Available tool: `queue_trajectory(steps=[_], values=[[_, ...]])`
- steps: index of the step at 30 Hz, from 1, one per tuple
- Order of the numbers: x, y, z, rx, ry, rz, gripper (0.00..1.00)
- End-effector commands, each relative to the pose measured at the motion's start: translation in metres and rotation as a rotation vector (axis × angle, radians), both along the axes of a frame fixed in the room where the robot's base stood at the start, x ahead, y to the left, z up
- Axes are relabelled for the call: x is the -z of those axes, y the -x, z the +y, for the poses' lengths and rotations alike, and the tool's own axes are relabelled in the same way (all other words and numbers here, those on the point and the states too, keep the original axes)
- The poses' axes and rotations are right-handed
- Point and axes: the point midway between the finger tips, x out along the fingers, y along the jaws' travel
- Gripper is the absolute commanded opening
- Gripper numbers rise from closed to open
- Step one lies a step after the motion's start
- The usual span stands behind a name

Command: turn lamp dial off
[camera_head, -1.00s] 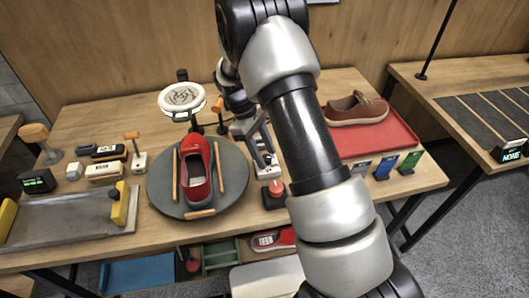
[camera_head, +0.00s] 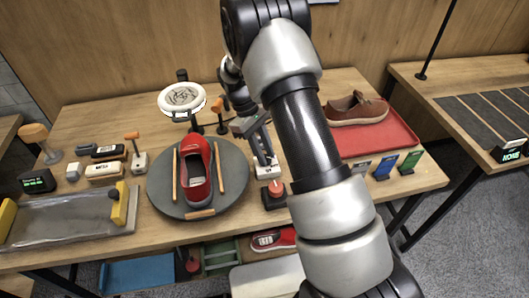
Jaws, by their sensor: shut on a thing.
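The lamp (camera_head: 182,100) is a round white ring head on a dark post, behind the turntable. A small white-based part with a dark label (camera_head: 266,172), which looks like the lamp dial, stands right of the turntable. My gripper (camera_head: 264,157) points down over it from behind and is shut at its top. The closed fingertips and the dial's upper part are small and partly hidden, so I cannot read the dial's setting. The ring looks pale white; I cannot tell for sure whether it is lit.
A red sneaker (camera_head: 196,172) lies on the dark round turntable (camera_head: 237,180). A red knob on a black base (camera_head: 274,192) stands just in front of the dial. A brown shoe (camera_head: 357,108) sits on a red tray (camera_head: 398,130) at right. My arm crosses the middle.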

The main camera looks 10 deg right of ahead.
Motion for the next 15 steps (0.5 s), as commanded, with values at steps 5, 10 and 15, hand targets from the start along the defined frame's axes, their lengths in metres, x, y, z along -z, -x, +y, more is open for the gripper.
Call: queue_trajectory(steps=[5,10,15], values=[[-0.0004,-0.0019,-0.0014,0.152,-0.002,-0.003,0.02],[-0.0002,-0.0024,-0.0025,0.314,-0.001,-0.002,0.02],[-0.0005,-0.0030,-0.0038,0.474,-0.001,-0.003,0.02]])
